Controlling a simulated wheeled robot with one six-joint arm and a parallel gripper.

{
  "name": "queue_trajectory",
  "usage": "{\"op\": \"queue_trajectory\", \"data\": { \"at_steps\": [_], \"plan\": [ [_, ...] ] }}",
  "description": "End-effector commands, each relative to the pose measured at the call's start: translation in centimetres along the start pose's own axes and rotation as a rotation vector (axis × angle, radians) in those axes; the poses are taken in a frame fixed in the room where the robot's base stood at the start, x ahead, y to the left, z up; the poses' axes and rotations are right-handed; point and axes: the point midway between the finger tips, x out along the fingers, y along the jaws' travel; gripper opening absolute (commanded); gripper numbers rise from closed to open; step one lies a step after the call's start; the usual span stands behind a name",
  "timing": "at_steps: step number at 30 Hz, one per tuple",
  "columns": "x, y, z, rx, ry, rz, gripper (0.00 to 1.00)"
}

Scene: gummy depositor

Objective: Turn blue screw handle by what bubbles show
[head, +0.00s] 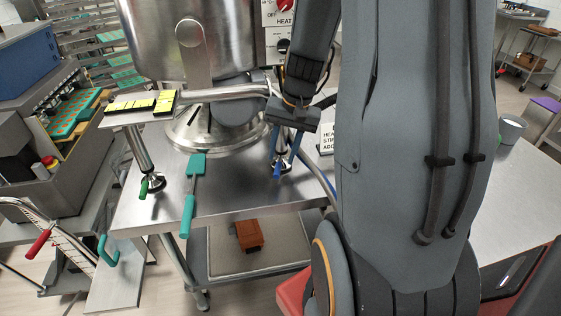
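A steel kettle (190,45) stands on legs with levelling feet on a steel table. The left leg's foot has a green screw handle (144,188). A blue screw handle (277,171) shows low at the right foot (287,163). My gripper (284,160) points down there, its blue fingers spread at the top and overlapping the foot in the view. Whether they touch the handle is unclear. Two yellow level vials with black marks, one lengthwise (130,106) and one crosswise (165,101), sit on a plate left of the kettle. Their bubbles are too small to read.
A teal spatula (196,165) lies over the front edge of the steel table (235,200). A brown block (248,235) lies on the shelf below. A sign (327,139) stands right of my gripper. A heat control panel (280,15) is behind. My arm covers the right.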

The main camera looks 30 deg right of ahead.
Motion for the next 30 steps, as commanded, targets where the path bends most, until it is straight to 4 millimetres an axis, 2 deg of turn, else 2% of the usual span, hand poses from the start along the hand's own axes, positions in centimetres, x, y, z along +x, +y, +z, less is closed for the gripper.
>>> {"op": "queue_trajectory", "data": {
  "at_steps": [4, 10, 26, 30],
  "plan": [
    [-2.0, 0.0, -0.1, 0.000, 0.003, -0.001, 0.33],
    [-3.3, 0.0, 0.0, 0.002, 0.001, 0.000, 0.33],
    [-3.4, 0.0, 0.0, 0.001, 0.000, 0.001, 0.33],
    [-3.0, -0.7, 0.9, -0.041, 0.000, 0.013, 0.33]
  ]
}}
